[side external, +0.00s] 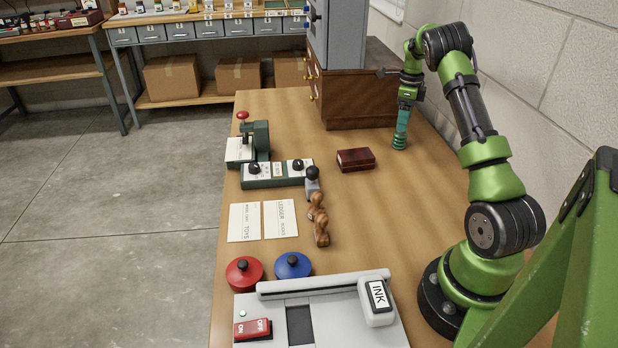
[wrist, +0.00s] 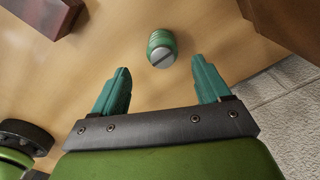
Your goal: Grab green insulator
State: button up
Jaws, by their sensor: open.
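The green insulator (wrist: 161,48) is a small ribbed green cylinder with a slotted grey top. It stands on the wooden table, just ahead of and between my fingertips in the wrist view. In the side view the green insulator (side external: 399,142) stands near the table's right side, directly below my gripper (side external: 403,122). In the wrist view my gripper (wrist: 162,78) has its two teal fingers wide apart with nothing between them. The fingers do not touch the insulator there. In the side view the fingers overlap closely with the insulator's top, so the exact gap is hard to tell.
A dark red box (side external: 356,160) lies left of the insulator. A brown wooden cabinet (side external: 362,100) stands behind it, and the wall (side external: 545,70) is to the right. Wooden-handled stamps (side external: 320,222) and a green control box (side external: 277,173) are farther left. The table around the insulator is clear.

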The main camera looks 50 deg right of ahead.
aim_at(401, 135)
jog(key=shift+w+d+f, duration=0.1)
jog(key=shift+d+f, duration=0.05)
jog(key=shift+f, duration=3.25)
jog(key=c, duration=1.2)
